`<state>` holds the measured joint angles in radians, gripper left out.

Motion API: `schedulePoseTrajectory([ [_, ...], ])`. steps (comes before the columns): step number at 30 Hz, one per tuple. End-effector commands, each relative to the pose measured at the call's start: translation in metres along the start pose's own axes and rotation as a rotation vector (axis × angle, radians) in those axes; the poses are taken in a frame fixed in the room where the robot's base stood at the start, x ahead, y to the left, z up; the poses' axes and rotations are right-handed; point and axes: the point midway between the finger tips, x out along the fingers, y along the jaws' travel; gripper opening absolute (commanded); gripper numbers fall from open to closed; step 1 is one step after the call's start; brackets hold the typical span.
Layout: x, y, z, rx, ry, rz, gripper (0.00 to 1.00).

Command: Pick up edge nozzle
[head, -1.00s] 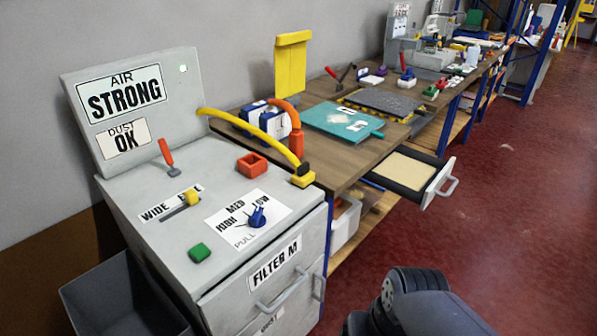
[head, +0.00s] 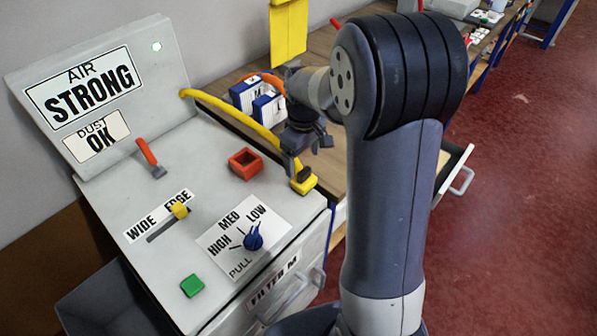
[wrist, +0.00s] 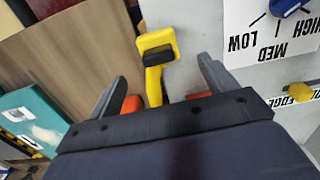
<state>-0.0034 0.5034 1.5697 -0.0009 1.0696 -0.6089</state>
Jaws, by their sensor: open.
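A yellow nozzle piece with a dark band (head: 304,181), which I take for the edge nozzle, sits at the right edge of the grey console, at the end of a yellow hose (head: 235,108). No label on it confirms this. In the wrist view the yellow piece (wrist: 156,41) lies just beyond my fingertips, and its stem runs down between them. My gripper (head: 307,152) is open and empty, pointing down above the piece. It also shows in the wrist view (wrist: 163,80) with its fingers spread either side of the stem. My arm hides much of the bench.
The console carries a red square holder (head: 244,163), a red lever (head: 150,157), a yellow slider (head: 180,210), a blue knob (head: 253,238) and a green button (head: 192,286). Blue-and-white boxes (head: 258,100) and an orange hose (head: 268,82) are behind. An open drawer (head: 457,172) juts out right.

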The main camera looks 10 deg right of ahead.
Motion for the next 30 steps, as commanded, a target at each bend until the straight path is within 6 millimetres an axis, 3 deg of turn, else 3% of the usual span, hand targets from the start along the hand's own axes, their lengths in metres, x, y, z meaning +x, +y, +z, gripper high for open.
schedulePoseTrajectory([
  [3,0.021,-0.001,0.001,0.001,-0.004,-0.003,0.80],
  [11,0.041,0.000,0.001,0.003,-0.001,-0.002,0.80],
  [21,0.083,0.001,0.002,0.003,-0.001,-0.001,0.80],
  [30,0.088,0.002,0.002,0.003,0.001,0.000,0.80],
])
